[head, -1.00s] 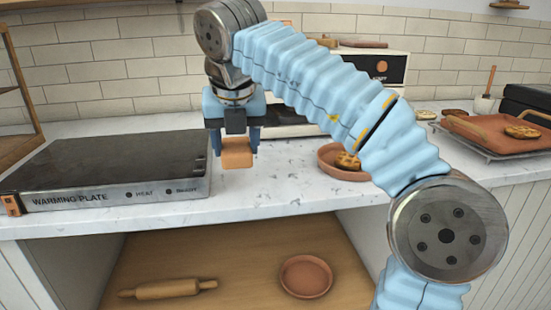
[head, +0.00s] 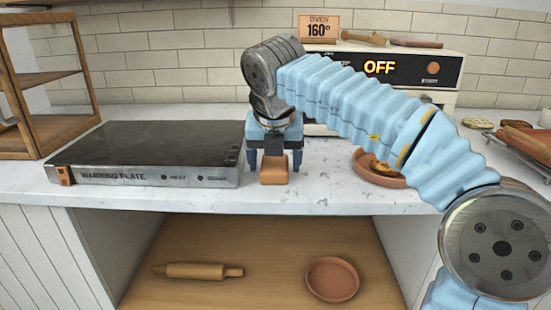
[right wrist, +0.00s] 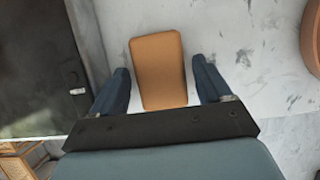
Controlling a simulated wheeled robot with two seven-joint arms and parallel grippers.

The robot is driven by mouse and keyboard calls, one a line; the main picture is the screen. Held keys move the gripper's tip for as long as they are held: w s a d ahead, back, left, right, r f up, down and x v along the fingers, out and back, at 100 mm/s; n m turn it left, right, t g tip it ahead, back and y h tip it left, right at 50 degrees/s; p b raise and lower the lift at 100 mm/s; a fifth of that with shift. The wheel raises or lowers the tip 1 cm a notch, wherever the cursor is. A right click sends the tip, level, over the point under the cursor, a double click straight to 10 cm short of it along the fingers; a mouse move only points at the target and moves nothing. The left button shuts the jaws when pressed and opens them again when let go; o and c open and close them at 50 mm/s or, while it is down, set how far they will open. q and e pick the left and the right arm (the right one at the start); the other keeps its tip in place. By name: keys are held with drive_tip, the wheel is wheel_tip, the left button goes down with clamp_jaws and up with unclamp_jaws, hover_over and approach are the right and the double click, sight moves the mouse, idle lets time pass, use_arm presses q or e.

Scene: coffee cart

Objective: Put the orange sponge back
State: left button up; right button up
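The orange sponge (head: 274,170) is a small block at the front of the marble counter, just right of the warming plate. It appears to rest on the counter. My right gripper (head: 275,160) points down over it, one finger on each side. In the right wrist view the sponge (right wrist: 158,72) lies between the two dark blue fingers of my right gripper (right wrist: 160,75), with a narrow gap on both sides, so the gripper is open around it. My left gripper is not in view.
The warming plate (head: 150,150) stands close left of the gripper. A terracotta dish (head: 365,165) with a pastry is to the right, partly behind my arm. An oven (head: 430,72) reading OFF stands behind. A rolling pin (head: 200,271) and a dish (head: 332,279) are on the lower shelf.

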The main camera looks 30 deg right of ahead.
drive_tip(key=v, duration=1.2)
drive_tip(key=shift+r, duration=0.15)
idle(0.3)
